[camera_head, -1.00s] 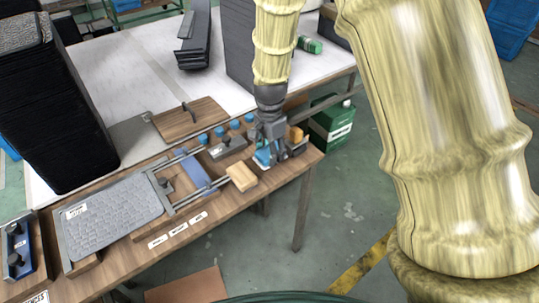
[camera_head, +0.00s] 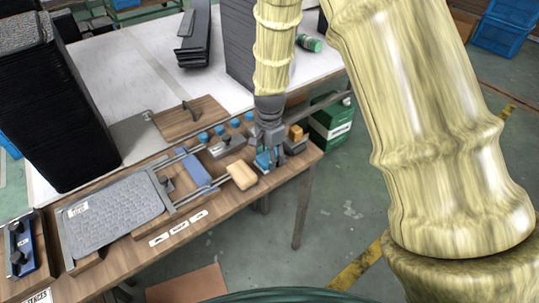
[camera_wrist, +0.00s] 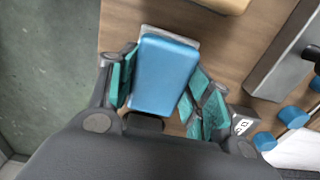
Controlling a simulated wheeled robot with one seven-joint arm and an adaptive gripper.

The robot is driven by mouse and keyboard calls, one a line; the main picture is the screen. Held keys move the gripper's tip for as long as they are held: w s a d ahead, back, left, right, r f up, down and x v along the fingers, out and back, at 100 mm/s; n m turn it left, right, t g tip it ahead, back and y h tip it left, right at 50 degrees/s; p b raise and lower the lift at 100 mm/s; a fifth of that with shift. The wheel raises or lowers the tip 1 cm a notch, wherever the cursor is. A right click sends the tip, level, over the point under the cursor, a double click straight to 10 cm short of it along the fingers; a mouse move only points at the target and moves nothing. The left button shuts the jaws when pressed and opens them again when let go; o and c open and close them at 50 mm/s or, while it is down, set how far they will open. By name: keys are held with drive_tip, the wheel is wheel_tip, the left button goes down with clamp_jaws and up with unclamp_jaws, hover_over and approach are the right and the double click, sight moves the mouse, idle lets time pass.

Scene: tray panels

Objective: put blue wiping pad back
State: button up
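The blue wiping pad (camera_wrist: 165,75) lies between the two teal-lined fingers of my gripper (camera_wrist: 163,85) in the wrist view. The fingers sit against its two long sides, and a thin grey strip shows at its far end. In the head view my gripper (camera_head: 268,150) points down at the right end of the wooden bench (camera_head: 222,204), with the blue pad (camera_head: 263,161) low between its fingers. Whether the pad's underside touches the bench is hidden.
A tan block (camera_head: 242,175) lies just left of my gripper. A grey holder with an orange-brown block (camera_head: 296,133) stands to its right. Blue-capped pieces (camera_head: 219,131) stand behind, and a metal frame with a blue block (camera_head: 196,167) is further left. The bench's front edge is close.

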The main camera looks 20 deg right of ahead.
drive_tip(key=o, duration=0.4)
drive_tip(key=shift+r, duration=0.1)
wheel_tip(320, 180, up, 12)
drive_tip(key=shift+r+b, duration=0.1)
drive_tip(key=shift+b, duration=0.5)
idle(0.5)
